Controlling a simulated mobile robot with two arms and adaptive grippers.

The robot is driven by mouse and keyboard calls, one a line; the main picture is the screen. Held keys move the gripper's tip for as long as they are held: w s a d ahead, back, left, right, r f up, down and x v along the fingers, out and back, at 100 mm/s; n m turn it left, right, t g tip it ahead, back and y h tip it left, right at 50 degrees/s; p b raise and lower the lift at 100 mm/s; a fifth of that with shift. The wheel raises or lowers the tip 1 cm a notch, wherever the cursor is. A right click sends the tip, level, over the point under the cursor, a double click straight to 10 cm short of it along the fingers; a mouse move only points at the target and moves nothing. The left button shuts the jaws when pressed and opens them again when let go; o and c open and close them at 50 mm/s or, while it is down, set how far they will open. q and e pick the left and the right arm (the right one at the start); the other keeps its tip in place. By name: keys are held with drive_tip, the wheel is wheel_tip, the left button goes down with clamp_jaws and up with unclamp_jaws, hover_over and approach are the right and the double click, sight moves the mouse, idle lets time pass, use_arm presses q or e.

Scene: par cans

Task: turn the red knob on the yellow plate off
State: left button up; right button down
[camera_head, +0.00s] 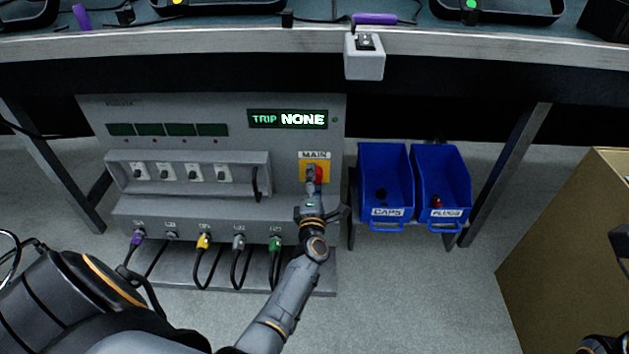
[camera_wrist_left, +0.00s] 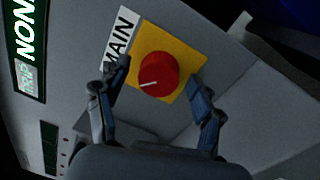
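The red knob (camera_wrist_left: 158,75) sits on the yellow plate (camera_wrist_left: 188,57) beside the MAIN label, with a white line on its face. In the head view the red knob (camera_head: 319,174) and yellow plate (camera_head: 304,167) are partly hidden by my left gripper (camera_head: 312,182). In the left wrist view my left gripper (camera_wrist_left: 162,95) is open, with one finger on each side of the knob; gaps show between fingers and knob. At the bottom right of the head view, a piece of my right arm shows, but not clearly its gripper.
The grey panel (camera_head: 290,160) has a display (camera_head: 288,119) reading TRIP NONE, several switches and plugged cables. A table edge (camera_head: 220,40) runs above. A cardboard box (camera_head: 565,240) stands at right.

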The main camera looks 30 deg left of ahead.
use_arm(q)
drive_tip(key=v, duration=0.7)
drive_tip(key=shift+s, duration=0.25)
drive_tip(key=shift+d+r, duration=0.1)
